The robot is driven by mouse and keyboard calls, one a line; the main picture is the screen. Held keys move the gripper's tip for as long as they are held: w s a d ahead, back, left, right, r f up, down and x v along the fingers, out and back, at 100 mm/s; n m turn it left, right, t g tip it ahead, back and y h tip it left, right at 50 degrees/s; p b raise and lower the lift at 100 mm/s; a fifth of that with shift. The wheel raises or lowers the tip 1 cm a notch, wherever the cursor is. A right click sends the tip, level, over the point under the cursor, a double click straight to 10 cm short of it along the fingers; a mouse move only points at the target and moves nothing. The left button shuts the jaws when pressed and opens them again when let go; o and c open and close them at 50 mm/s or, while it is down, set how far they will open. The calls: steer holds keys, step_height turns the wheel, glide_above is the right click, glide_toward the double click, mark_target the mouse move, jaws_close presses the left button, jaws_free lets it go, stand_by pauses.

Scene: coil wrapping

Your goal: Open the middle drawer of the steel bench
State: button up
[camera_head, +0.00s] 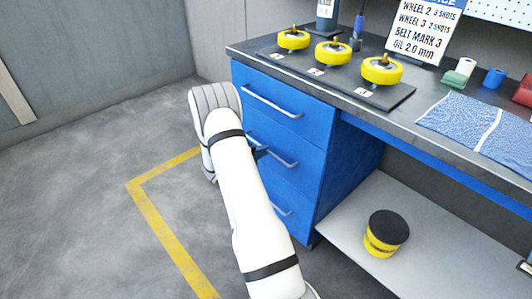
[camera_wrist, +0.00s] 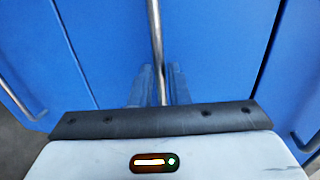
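The steel bench has a blue cabinet with a column of drawers at its left end. The middle drawer (camera_head: 292,146) looks flush with the cabinet front; its bar handle (camera_head: 277,158) is partly hidden by my arm. In the wrist view the handle (camera_wrist: 156,35) runs upright and passes between the two fingers of my gripper (camera_wrist: 160,85). The fingers sit close on both sides of the bar and appear shut on it. In the head view my gripper (camera_head: 259,152) is mostly hidden behind my arm.
The top drawer handle (camera_head: 271,101) and the bottom drawer handle (camera_head: 283,209) lie above and below. Yellow wheels (camera_head: 333,54) and a blue cloth (camera_head: 470,122) are on the benchtop. A yellow tub (camera_head: 382,243) stands on the lower shelf. Floor at left is clear.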

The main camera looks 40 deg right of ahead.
steer(key=shift+x, duration=1.2)
jaws_close()
